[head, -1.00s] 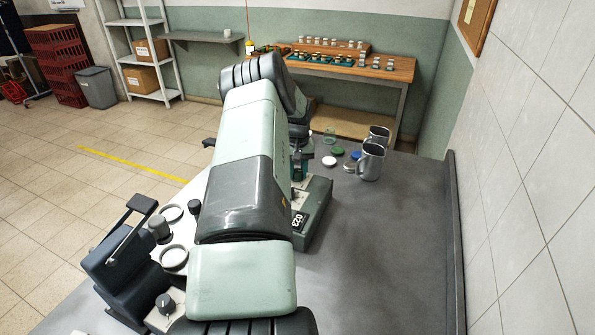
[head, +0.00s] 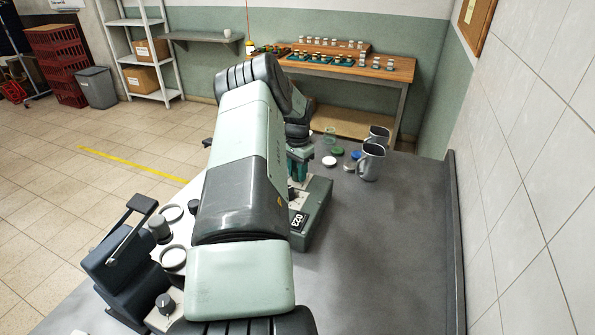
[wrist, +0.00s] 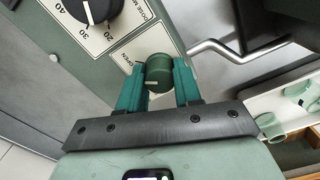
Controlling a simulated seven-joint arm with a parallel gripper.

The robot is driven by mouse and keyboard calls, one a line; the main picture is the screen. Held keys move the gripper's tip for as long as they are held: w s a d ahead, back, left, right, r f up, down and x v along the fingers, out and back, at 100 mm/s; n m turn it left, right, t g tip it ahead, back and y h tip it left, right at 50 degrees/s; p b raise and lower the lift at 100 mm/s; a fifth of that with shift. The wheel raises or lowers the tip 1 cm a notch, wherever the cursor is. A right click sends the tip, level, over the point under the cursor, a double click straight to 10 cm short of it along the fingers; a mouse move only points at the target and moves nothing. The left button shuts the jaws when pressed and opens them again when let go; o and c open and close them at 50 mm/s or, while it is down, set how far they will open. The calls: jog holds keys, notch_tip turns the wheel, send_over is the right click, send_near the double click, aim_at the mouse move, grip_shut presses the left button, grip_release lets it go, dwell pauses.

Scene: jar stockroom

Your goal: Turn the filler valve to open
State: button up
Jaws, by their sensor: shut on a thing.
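The filler valve is a round green knob (wrist: 158,72) with a short white mark, in the middle of the wrist view. My gripper (wrist: 159,76) has teal fingers on either side of it and is shut on it. An OPEN label (wrist: 126,67) is printed on a white plate just left of the knob. In the head view my gripper (head: 298,170) is at the far end of the green filler machine (head: 318,205), partly hidden by my arm. The valve itself cannot be made out there.
A black dial (wrist: 92,8) with numbers sits on the machine, left of the valve. A bent metal rod (wrist: 225,50) runs to its right. Steel jugs (head: 371,162) and coloured lids (head: 337,151) stand beyond the machine. The grey bench (head: 380,250) is clear at right.

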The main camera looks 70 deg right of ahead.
jog(key=shift+m, duration=1.1)
jog(key=o, duration=1)
jog(key=shift+o, duration=0.2)
notch_tip(320, 180, up, 11)
jog(key=shift+w, duration=0.1)
